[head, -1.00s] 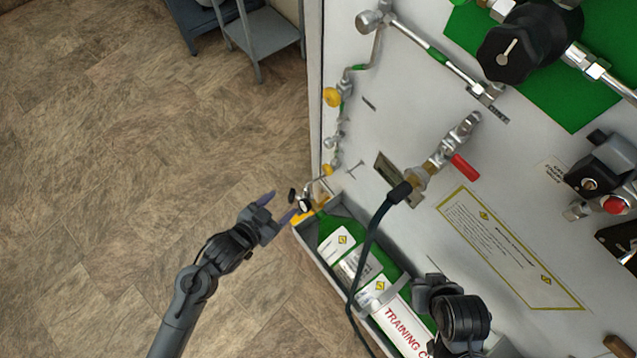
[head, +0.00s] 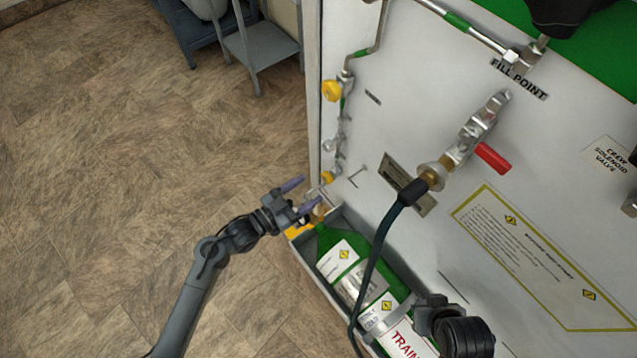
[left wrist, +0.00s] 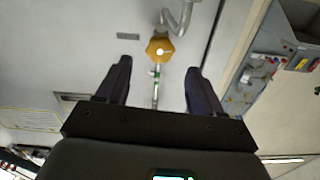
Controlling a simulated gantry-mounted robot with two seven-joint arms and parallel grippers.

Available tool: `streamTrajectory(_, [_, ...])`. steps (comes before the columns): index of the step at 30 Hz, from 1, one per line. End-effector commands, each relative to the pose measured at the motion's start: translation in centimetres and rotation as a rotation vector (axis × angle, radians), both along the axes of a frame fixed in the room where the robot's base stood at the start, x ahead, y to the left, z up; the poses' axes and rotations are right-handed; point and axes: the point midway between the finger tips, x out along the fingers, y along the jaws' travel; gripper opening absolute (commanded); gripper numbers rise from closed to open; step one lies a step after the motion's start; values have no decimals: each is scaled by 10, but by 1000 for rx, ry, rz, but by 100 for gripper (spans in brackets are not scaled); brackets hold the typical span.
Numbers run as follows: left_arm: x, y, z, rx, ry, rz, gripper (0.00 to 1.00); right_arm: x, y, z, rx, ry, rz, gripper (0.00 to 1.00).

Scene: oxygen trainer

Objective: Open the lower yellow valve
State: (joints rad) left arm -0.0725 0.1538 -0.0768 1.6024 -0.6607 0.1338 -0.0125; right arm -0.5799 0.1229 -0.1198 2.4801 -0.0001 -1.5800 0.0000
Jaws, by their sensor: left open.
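The lower yellow valve (head: 328,177) is on the thin pipe at the panel's left edge, just above the bottle tray. The upper yellow valve (head: 330,90) is higher on that pipe line. My left gripper (head: 301,194) is open, with purple-tipped fingers, just left of and slightly below the lower valve, with no visible contact. In the left wrist view, a yellow hexagonal valve (left wrist: 160,50) shows between and beyond the open fingers; I cannot be sure which valve it is. My right gripper (head: 430,317) is partly in view over the bottle; its fingers cannot be made out.
A green bottle (head: 333,240) lies in the grey tray (head: 307,253). A black hose (head: 376,245) hangs from a fitting with a red lever (head: 492,158). A grey stand (head: 258,45) is at the back. The floor to the left is clear.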

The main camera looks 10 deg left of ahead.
Motion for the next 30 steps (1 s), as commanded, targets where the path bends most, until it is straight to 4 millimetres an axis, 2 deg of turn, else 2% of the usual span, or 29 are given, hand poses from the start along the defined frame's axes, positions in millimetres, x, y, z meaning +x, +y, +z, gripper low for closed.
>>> streamTrajectory(3, [14, -13, -2, -2, -1, 0, 67, 0, 0, -8, -1, 0, 1, 0])
streamTrajectory(9, [29, -27, -1, 0, 0, 1, 67, 0, 0, -14, -1, 0, 1, 0])
streamTrajectory(22, [35, -32, 0, 1, 1, 1, 67, 0, 1, -15, 3, -1, -1, 0])
streamTrajectory(23, [35, -32, 0, 1, 1, 1, 65, 0, 1, -15, 3, -1, -2, 0])
streamTrajectory(30, [35, -32, 0, 1, 1, 1, 28, 0, 2, -15, 7, 0, -4, 0])
